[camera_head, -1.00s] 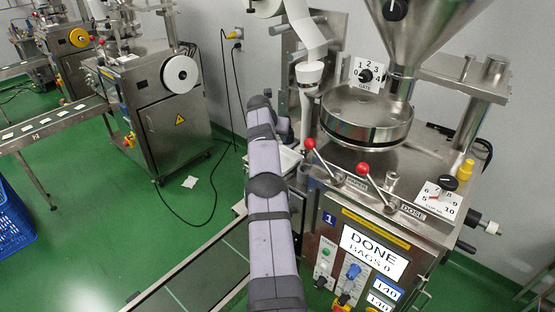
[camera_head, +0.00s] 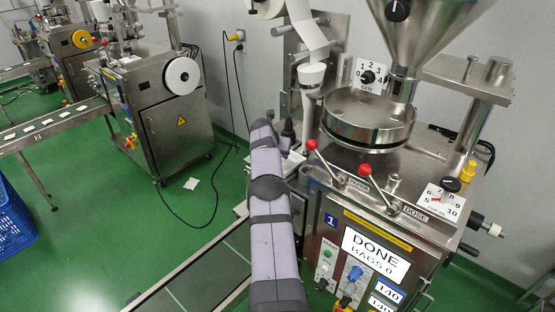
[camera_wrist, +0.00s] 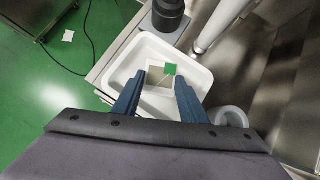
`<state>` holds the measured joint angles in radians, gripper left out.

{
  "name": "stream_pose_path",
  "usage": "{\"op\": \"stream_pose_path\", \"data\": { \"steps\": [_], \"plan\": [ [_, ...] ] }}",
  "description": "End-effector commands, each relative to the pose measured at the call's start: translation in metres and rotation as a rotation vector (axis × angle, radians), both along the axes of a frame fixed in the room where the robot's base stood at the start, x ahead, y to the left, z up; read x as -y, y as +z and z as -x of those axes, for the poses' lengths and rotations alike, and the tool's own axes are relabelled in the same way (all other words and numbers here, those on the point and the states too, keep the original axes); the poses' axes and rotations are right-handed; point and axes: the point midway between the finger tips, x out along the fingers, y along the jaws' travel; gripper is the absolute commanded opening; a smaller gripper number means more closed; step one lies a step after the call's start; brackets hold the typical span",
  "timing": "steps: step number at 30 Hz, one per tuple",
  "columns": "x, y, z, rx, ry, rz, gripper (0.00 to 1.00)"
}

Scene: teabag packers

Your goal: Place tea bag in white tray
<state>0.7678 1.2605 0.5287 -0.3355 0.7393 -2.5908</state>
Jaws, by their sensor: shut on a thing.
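The white tray (camera_wrist: 196,77) is a shallow open box below my gripper in the wrist view. My gripper (camera_wrist: 159,80) has two blue fingers over the tray, shut on a tea bag (camera_wrist: 156,78). The tea bag is pale tan, with a green tag (camera_wrist: 171,69) beside it near the right fingertip. I cannot tell whether the bag touches the tray floor. In the head view my arm hides the gripper and the bag, and only a bit of the tray (camera_head: 291,163) shows.
A dark round part (camera_wrist: 166,14) stands at the tray's far edge. A pale tube (camera_wrist: 215,25) and a round cup (camera_wrist: 229,117) are to the right. The packing machine (camera_head: 375,190) stands right of my arm. A conveyor (camera_head: 190,270) runs at lower left.

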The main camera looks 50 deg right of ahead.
Motion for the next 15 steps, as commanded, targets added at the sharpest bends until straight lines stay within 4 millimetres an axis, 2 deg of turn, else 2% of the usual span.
{"op": "stream_pose_path", "data": {
  "steps": [7, 15],
  "plan": [
    [0.0, -0.026, 0.0, -0.001, 0.001, -0.002, 0.18],
    [0.0, -0.029, 0.0, 0.0, 0.0, 0.0, 0.18]
  ]
}}
